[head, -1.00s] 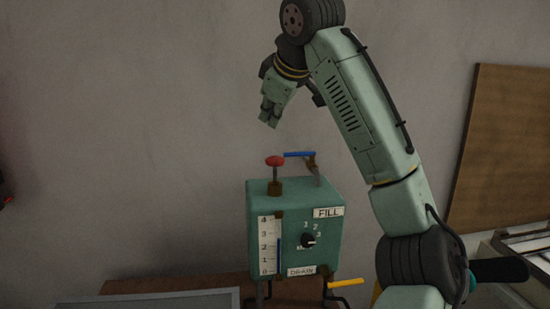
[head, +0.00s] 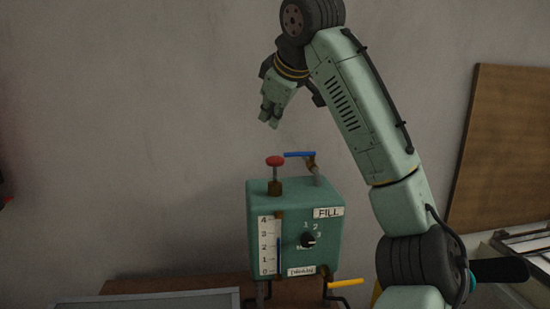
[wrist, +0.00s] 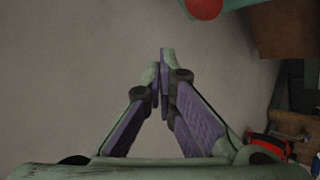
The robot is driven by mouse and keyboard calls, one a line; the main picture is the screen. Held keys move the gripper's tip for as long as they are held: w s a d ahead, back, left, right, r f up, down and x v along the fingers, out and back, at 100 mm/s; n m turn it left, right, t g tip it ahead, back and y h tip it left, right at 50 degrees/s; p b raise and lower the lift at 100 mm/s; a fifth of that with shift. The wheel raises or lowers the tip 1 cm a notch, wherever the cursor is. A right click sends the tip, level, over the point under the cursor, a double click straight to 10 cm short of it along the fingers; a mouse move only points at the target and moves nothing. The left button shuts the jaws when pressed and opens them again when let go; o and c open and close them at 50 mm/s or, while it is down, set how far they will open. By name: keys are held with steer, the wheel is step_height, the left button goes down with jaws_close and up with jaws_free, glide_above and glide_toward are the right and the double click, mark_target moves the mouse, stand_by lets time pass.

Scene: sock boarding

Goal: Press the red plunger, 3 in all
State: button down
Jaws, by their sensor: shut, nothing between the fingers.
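The red plunger (head: 275,161) stands up on a stem on top of the green box (head: 325,262), near its left side. Its red knob also shows in the wrist view (wrist: 204,8), at the top edge and partly cut off. My gripper (head: 268,121) hangs above the plunger in the head view, pointing down, with a clear gap between them. In the wrist view the purple-padded fingers (wrist: 164,62) come together at the tips, shut with nothing between them.
A blue lever (head: 299,154) sits on a pipe right of the plunger. A yellow handle (head: 346,283) sticks out low at the right, by the DRAIN label (head: 301,272). The box stands on a brown surface (head: 190,285). A brown board (head: 503,150) leans at the right.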

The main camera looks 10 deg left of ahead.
stand_by(0.7)
step_height(320, 180, up, 4)
steer(key=shift+f, duration=0.1)
stand_by(0.3)
steer(key=b, duration=0.1)
glide_above(272, 158)
step_height(272, 158, down, 8)
steer(key=shift+s+r, duration=0.1)
steer(key=shift+f+b, duration=0.4)
steer(key=shift+f, duration=0.15)
stand_by(1.2)
steer(key=shift+f, duration=0.4)
